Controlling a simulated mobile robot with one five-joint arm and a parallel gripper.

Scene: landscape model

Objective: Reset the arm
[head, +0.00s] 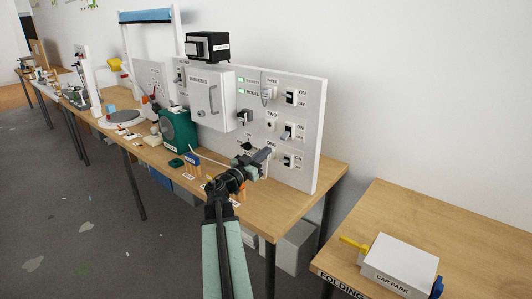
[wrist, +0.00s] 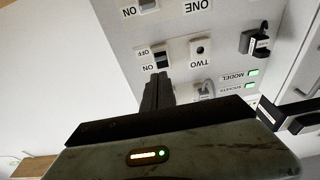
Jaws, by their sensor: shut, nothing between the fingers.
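My arm reaches up from the bottom of the head view toward a white switch panel (head: 313,140). My gripper (head: 265,154) is shut and empty, in front of the lower part of the panel. In the wrist view the panel (wrist: 225,25) appears upside down. The shut fingers (wrist: 157,80) point at an ON/OFF rocker switch (wrist: 161,59) in the row marked TWO. The fingertips appear very close to this switch; I cannot tell whether they touch it.
The panel stands on a wooden table (head: 258,208) with a grey breaker box (head: 212,98) and a green device (head: 178,127). Small blocks lie at the table's front. A second table (head: 400,215) at right holds a white CAR PARK box (head: 400,262). Open floor lies left.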

